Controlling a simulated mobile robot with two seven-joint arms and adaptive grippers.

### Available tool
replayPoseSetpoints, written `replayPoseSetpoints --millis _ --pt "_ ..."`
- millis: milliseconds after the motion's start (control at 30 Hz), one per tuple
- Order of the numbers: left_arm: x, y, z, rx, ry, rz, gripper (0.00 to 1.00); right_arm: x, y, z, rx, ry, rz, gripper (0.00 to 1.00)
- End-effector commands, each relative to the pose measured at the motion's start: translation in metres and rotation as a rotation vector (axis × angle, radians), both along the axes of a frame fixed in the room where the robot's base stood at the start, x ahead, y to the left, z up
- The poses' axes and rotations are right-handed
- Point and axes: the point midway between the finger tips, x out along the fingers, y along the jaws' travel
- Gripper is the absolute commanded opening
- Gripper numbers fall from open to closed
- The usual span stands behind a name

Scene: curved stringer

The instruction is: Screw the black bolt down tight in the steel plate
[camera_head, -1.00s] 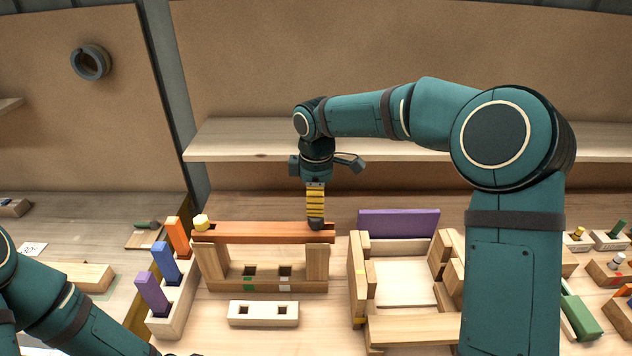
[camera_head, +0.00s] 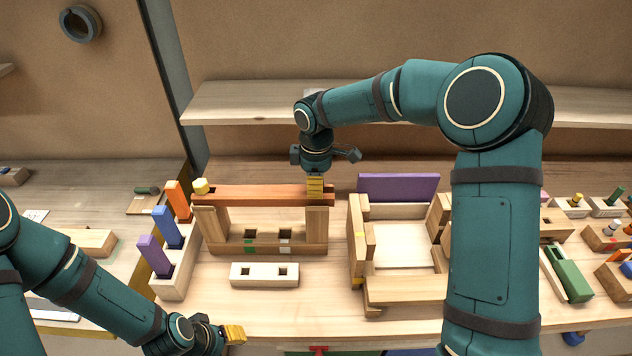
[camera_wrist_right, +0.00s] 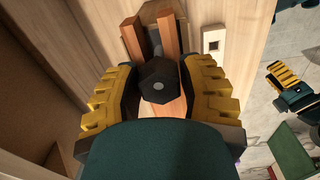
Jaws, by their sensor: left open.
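The black bolt (camera_wrist_right: 160,82) shows its dark six-sided head in the right wrist view, between the yellow fingers of my right gripper (camera_wrist_right: 162,95). The fingers flank it closely; whether they touch it is unclear. In the head view my right gripper (camera_head: 315,187) points down at the right end of a reddish-brown beam (camera_head: 260,195), and its fingers hide the bolt there. My left gripper (camera_head: 234,334) is open and empty near the bench's front edge, well away from the beam.
A yellow knob (camera_head: 201,186) sits on the beam's left end. A block rack (camera_head: 175,275) stands to its left, a two-hole block (camera_head: 264,275) in front, and a wooden frame with a purple panel (camera_head: 398,188) to its right. A shelf (camera_head: 240,103) runs behind.

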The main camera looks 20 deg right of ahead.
Motion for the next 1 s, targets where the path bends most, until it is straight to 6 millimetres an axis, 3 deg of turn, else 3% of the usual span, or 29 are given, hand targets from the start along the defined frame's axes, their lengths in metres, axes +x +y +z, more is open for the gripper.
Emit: replayPoseSetpoints --millis 33,100,433,800,1000 --pt "0.000 0.000 0.000 0.000 0.000 0.000 0.47 0.000 0.000 0.000 0.000 0.000 0.000 0.16" --pt "0.000 0.000 0.000 0.000 0.000 0.000 0.47 0.000 0.000 0.000 0.000 0.000 0.000 0.00" --pt "0.000 0.000 -0.003 0.000 0.000 0.000 0.47 0.000 0.001 -0.002 0.000 0.001 -0.047 0.00" --pt "0.000 0.000 -0.019 0.000 0.000 0.000 0.47 0.002 0.001 -0.007 -0.002 0.002 -0.559 0.00" --pt "0.000 0.000 -0.021 0.000 0.000 0.000 0.47 0.003 0.000 -0.007 -0.002 0.002 -0.699 0.00"
